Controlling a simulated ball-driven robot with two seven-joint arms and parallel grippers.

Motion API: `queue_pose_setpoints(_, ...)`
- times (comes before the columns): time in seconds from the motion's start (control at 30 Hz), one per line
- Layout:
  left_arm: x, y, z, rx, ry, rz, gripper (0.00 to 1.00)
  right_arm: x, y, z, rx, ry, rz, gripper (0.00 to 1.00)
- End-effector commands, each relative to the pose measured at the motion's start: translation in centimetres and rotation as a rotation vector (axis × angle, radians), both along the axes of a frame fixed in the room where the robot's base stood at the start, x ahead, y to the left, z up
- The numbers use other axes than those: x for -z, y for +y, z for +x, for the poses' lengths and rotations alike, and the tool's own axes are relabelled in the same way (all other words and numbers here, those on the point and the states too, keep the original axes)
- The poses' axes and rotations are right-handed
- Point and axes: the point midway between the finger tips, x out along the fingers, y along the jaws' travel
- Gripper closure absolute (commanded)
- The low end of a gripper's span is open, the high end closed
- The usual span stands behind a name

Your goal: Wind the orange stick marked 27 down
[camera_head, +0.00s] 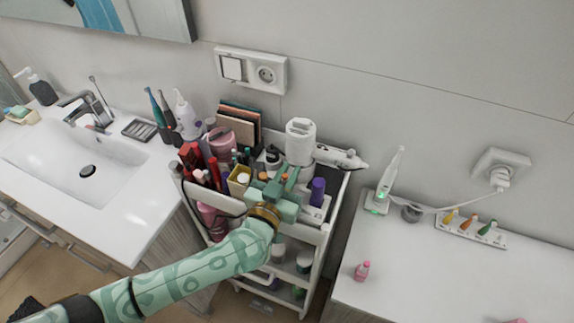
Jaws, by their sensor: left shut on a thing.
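My left arm comes in from the lower left, and its green left gripper (281,180) is over the top tray of the white cart (323,226). The gripper is shut on a small upright orange stick (284,178), of which only a little shows between the fingers. The number on it is too small to read, and its lower part is hidden by the gripper. I cannot tell whether its tip is out. My right gripper is not in view.
Close around the gripper stand a purple bottle (317,190), a yellow box (239,180), a white device (300,141) and red tubes (214,172). A sink (75,160) is at the left.

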Motion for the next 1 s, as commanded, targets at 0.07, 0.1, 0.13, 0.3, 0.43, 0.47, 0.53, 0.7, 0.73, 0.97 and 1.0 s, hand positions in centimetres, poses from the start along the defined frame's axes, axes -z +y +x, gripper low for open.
queue_pose_setpoints(0.07,-0.4,0.0,0.0,0.063,-0.002,0.005,1.00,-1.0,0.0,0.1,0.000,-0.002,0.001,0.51)
queue_pose_setpoints(0.1,-0.3,0.0,0.0,0.097,-0.003,0.004,1.00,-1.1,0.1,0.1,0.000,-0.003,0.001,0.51)
queue_pose_setpoints(0.13,-0.2,-0.1,0.0,0.117,-0.002,0.004,1.00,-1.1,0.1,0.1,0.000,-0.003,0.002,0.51)
queue_pose_setpoints(0.3,0.1,-0.2,-0.1,0.170,0.005,0.002,1.00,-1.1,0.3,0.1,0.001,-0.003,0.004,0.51)
queue_pose_setpoints(0.43,0.2,-0.2,-0.2,0.171,0.006,0.001,1.00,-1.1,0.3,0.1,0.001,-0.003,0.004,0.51)
queue_pose_setpoints(0.47,0.2,-0.2,-0.2,0.171,0.006,0.001,1.00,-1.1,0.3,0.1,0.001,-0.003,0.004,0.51)
queue_pose_setpoints(0.53,0.2,-0.2,-0.2,0.171,0.006,0.001,1.00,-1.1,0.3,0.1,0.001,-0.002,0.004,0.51)
queue_pose_setpoints(0.7,0.2,-0.2,-0.2,0.170,0.005,0.000,0.75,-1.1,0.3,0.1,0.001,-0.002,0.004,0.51)
queue_pose_setpoints(0.73,0.2,-0.2,-0.2,0.170,0.005,0.000,0.75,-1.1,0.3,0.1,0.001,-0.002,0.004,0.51)
queue_pose_setpoints(0.97,0.1,0.1,-0.6,0.170,0.006,0.001,0.75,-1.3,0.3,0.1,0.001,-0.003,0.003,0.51)
queue_pose_setpoints(1.0,0.1,0.3,-1.0,0.170,0.005,0.000,0.75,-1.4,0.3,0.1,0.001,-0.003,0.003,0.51)
